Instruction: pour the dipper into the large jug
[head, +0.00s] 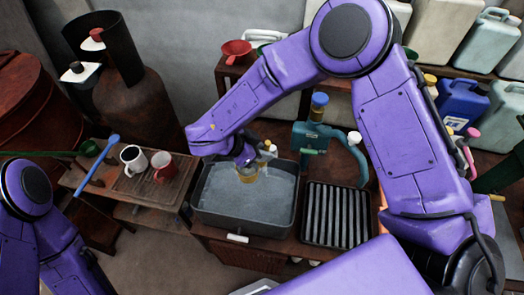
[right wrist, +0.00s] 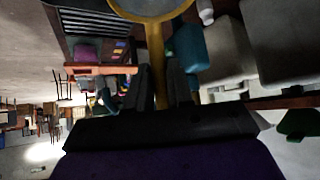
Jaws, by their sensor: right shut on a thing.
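My right gripper (head: 244,153) is shut on the yellow dipper (head: 248,174), over the grey vat (head: 212,222) of greyish liquid. In the right wrist view the dipper's yellow handle (right wrist: 156,58) runs between the dark fingers (right wrist: 157,90), and its round bowl is cut off by the top edge. I cannot tell whether the bowl touches the liquid or what it holds. A white mug-like vessel (head: 133,160) and a red one (head: 162,167) stand left of the vat; I cannot tell which, if either, is the large jug. My left gripper is out of view.
The two vessels stand on a wooden board (head: 150,190). A blue long-handled tool (head: 97,163) lies left of them. A teal pump-like device (head: 318,135) and a black ribbed rack (head: 337,214) are right of the vat. Large canisters (head: 486,40) fill the back right shelf.

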